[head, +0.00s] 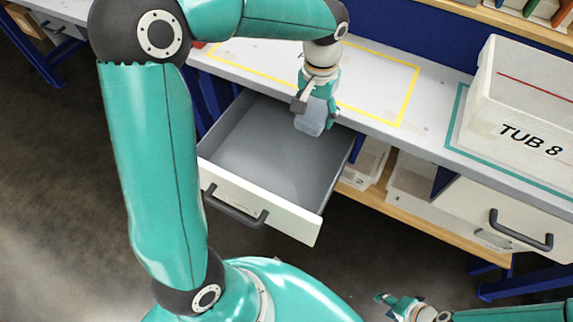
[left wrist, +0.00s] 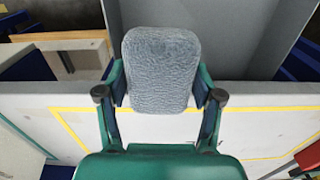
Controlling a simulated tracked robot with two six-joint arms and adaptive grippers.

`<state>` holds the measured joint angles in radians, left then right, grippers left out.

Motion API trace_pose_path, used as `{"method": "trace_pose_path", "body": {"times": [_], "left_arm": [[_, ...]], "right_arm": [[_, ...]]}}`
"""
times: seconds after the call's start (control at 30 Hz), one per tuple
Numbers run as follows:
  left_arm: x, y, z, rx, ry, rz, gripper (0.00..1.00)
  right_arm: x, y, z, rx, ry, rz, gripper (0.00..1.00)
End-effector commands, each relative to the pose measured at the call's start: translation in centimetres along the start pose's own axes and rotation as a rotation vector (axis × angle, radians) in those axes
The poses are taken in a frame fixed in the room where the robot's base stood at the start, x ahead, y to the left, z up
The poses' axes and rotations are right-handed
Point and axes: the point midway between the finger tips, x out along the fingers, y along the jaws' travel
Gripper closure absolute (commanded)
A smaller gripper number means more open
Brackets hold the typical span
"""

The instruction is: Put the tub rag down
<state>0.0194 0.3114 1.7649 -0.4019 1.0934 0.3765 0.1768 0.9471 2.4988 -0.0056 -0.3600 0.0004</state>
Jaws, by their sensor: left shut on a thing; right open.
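The tub rag (head: 311,121) is a grey-blue, rounded, fuzzy pad. My left gripper (head: 316,103) is shut on it and holds it over the back right of the open drawer (head: 262,152), close to the bench's front edge. In the left wrist view the rag (left wrist: 161,70) sits between the two fingers of my left gripper (left wrist: 160,92), its textured face showing. The drawer's visible floor is bare. My right gripper (head: 388,303) is open and empty, low at the bottom of the head view, away from the bench.
The bench top (head: 385,72) has a yellow-outlined area (head: 408,92), clear where visible. A white tub marked TUB 8 (head: 530,105) stands at the right in a teal outline. Below is a wooden shelf (head: 405,218) with papers. A closed drawer handle (head: 520,232) projects at the right.

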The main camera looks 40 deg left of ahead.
Motion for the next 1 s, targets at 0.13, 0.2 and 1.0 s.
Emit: {"method": "trace_pose_path", "body": {"times": [0.13, 0.2, 1.0], "left_arm": [[1.4, -0.8, 0.6, -0.023, 0.001, 0.006, 0.71], [1.4, -1.0, 0.8, -0.029, 0.0, 0.007, 0.71], [16.5, -1.0, 1.0, -0.033, -0.005, 0.007, 0.71]], "right_arm": [[2.8, 1.0, 0.0, 0.0, 0.001, 0.0, 0.57], [3.1, 1.1, 0.0, 0.0, 0.001, 0.0, 0.57], [6.3, 2.3, -0.1, 0.0, 0.001, 0.0, 0.57]]}}
